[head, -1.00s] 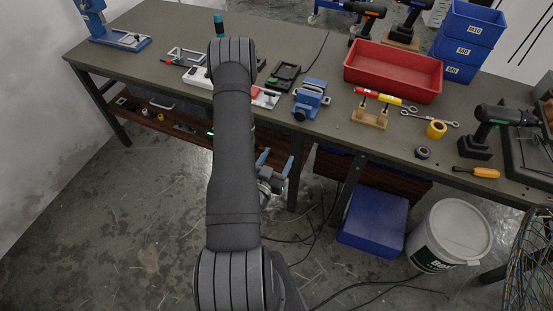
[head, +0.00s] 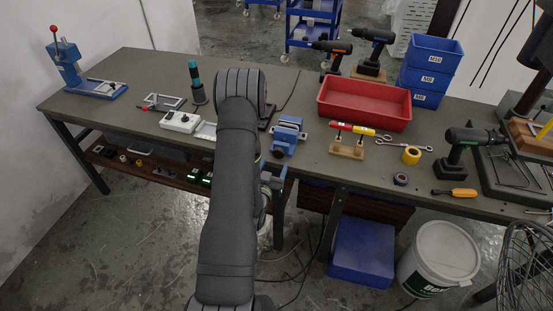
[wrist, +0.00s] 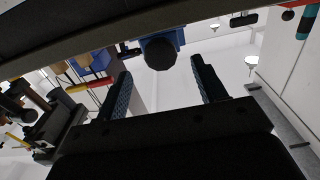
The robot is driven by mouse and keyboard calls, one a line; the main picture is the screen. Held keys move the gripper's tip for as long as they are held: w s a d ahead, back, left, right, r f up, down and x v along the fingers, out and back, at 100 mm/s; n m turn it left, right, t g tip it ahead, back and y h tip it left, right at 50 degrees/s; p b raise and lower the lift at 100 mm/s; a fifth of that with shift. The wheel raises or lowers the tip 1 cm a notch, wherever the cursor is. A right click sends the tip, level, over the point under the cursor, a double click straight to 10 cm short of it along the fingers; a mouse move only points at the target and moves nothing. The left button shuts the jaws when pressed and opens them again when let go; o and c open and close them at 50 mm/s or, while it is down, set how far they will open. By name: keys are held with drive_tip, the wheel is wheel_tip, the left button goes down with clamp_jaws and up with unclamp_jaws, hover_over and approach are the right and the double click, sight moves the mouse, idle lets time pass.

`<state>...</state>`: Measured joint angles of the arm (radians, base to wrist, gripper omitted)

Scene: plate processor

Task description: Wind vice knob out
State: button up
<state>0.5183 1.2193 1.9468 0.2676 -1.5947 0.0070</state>
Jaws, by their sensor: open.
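The blue vice (head: 288,135) sits at the front edge of the bench. Its round dark knob (head: 277,152) faces out past the edge. In the wrist view the knob (wrist: 160,53) is a black disc in front of the blue vice body, beyond and between my fingertips. My gripper (wrist: 161,70) is open and empty, with a ribbed finger to each side and the knob apart from both. In the head view my gripper (head: 274,176) is just below the vice, in front of the bench edge, partly hidden behind my arm.
A wooden stand (head: 346,150) with red and yellow handles stands right of the vice. A red bin (head: 365,117) is behind it. A white power strip (head: 180,122) lies to the left. A white bucket (head: 438,258) and blue box (head: 361,253) are on the floor.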

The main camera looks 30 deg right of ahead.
sight(278, 156)
drive_tip(key=shift+x, duration=2.15)
drive_tip(key=shift+c, duration=0.4)
drive_tip(key=c, duration=0.9)
drive_tip(key=shift+n, duration=1.6)
drive_tip(key=o, duration=1)
drive_tip(key=v, duration=1.7)
drive_tip(key=shift+s+a, duration=0.15)
drive_tip(key=shift+s, duration=0.05)
